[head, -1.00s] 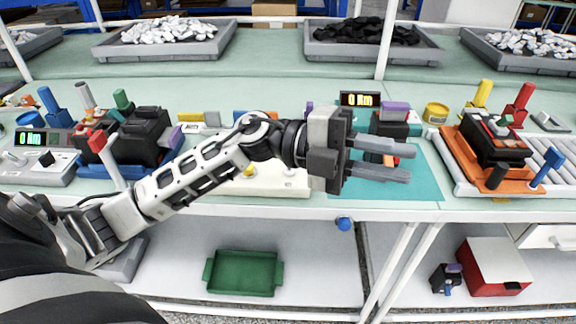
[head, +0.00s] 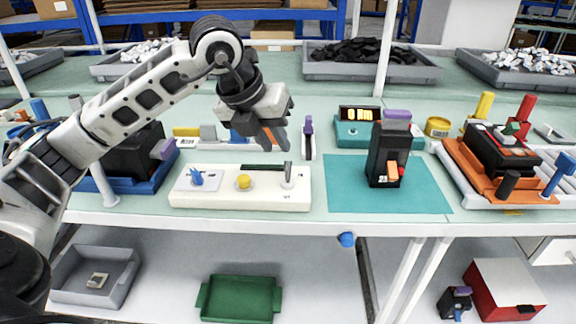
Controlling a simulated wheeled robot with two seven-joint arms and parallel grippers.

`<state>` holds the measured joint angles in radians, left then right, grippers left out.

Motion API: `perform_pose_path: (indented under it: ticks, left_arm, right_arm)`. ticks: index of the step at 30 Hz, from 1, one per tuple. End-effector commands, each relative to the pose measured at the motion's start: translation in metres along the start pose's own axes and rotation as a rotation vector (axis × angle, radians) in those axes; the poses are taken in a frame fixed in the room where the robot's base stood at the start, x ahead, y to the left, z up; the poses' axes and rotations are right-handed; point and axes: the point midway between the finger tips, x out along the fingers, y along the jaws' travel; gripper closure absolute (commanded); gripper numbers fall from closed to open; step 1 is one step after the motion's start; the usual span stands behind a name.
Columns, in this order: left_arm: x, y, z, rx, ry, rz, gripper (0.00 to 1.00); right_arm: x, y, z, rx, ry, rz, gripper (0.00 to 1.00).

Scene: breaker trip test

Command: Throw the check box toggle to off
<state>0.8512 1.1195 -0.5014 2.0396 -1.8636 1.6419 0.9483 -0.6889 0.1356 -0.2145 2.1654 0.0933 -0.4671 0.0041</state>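The white check box (head: 240,199) lies on the bench, left of the teal mat. It carries a blue knob (head: 197,178), a yellow button (head: 243,182) and, at its right end, a grey toggle lever (head: 288,174). The lever stands roughly upright. A dark green strip (head: 264,167) lies along the box's back edge beside the lever. My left gripper (head: 274,143) points down above and behind the box's right half, apart from the lever. Its fingers overlap in this view, so their opening cannot be told. My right gripper is not in view.
A black breaker (head: 379,158) stands upright on the teal mat (head: 347,190), before a teal meter (head: 352,134). A purple-topped clamp (head: 308,138) stands close right of my gripper. An orange tray (head: 460,165) is at right. The mat's left half is clear.

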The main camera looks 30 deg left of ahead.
Motion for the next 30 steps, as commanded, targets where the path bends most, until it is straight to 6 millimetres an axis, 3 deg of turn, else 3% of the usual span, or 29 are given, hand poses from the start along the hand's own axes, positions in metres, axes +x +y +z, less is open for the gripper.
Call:
perform_pose_path:
  ticks: [6, 12, 24, 25, 27, 30]
  left_arm:
    - [0.046, -0.001, -0.001, 0.0, 0.005, -0.002, 0.78]
    - [0.072, -0.001, 0.0, 0.001, 0.002, -0.003, 0.78]
    - [0.081, -0.001, 0.0, 0.002, 0.0, -0.002, 0.78]
    - [0.08, -0.001, 0.0, 0.002, 0.0, -0.002, 0.8]
    - [0.08, -0.001, 0.0, 0.002, 0.0, -0.002, 1.0]
    - [0.08, -0.001, 0.0, 0.002, 0.0, -0.002, 1.0]
  right_arm:
    - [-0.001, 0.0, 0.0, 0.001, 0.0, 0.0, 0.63]
    - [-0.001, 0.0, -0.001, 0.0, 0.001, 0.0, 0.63]
    - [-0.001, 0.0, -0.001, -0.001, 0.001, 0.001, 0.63]
    - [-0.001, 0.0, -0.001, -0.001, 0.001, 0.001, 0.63]
    - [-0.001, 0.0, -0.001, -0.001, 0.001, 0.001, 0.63]
    - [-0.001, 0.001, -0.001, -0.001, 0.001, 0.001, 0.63]
